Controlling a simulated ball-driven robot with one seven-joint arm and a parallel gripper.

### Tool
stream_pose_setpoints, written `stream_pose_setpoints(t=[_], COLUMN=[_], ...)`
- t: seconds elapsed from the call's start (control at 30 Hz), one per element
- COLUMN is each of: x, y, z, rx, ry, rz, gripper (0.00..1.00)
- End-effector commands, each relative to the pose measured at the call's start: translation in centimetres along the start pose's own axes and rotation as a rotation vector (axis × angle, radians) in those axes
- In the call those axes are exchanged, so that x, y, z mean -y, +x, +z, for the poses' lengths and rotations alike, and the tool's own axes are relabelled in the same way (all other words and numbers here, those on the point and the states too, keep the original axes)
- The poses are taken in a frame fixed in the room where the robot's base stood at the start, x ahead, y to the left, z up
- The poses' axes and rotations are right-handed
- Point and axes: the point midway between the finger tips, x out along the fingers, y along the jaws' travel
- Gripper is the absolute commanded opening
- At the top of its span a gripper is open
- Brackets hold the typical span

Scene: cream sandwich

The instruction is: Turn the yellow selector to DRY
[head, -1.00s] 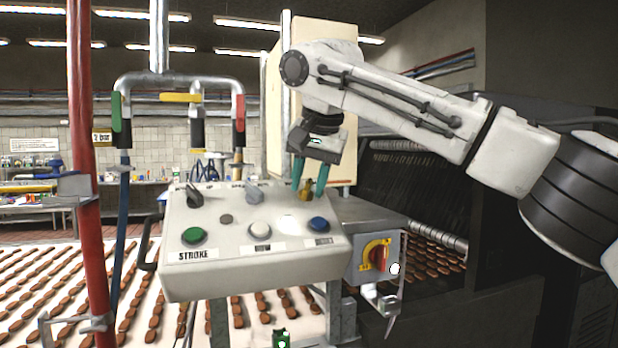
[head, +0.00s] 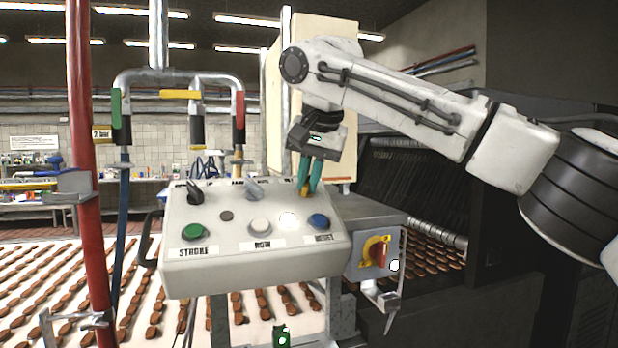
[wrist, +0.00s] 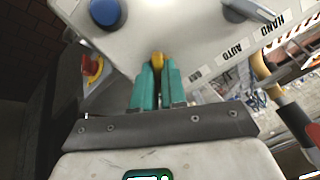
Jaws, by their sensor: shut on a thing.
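The yellow selector (head: 304,189) stands on the top right of the pale control box (head: 250,271). My gripper (head: 309,186) is above it, pointing down, with its green fingers shut on the selector. In the wrist view, the yellow selector (wrist: 157,60) shows between the tips of the two green fingers (wrist: 158,74). The fingers hide most of the selector, so its pointing direction is unclear. A label by it is partly covered and I cannot read DRY there.
The box also carries a black selector (head: 195,192), a grey selector (head: 254,189), a green button (head: 193,231) and a blue button (head: 319,222). A red-and-yellow switch (head: 377,253) is at the right. A red post (head: 83,150) stands at the left.

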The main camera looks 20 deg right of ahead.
Motion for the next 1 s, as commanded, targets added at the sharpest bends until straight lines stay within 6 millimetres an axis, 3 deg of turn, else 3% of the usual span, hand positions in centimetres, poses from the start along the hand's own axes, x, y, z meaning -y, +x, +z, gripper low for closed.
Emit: stream_pose_setpoints(t=[0.47, 1.0], x=[0.09, 0.08], y=[0.39, 0.29], z=[0.21, 0.19], rx=[0.010, 0.008], ry=[-0.161, -0.633], rz=[0.009, 0.046], gripper=[0.00, 0.00])
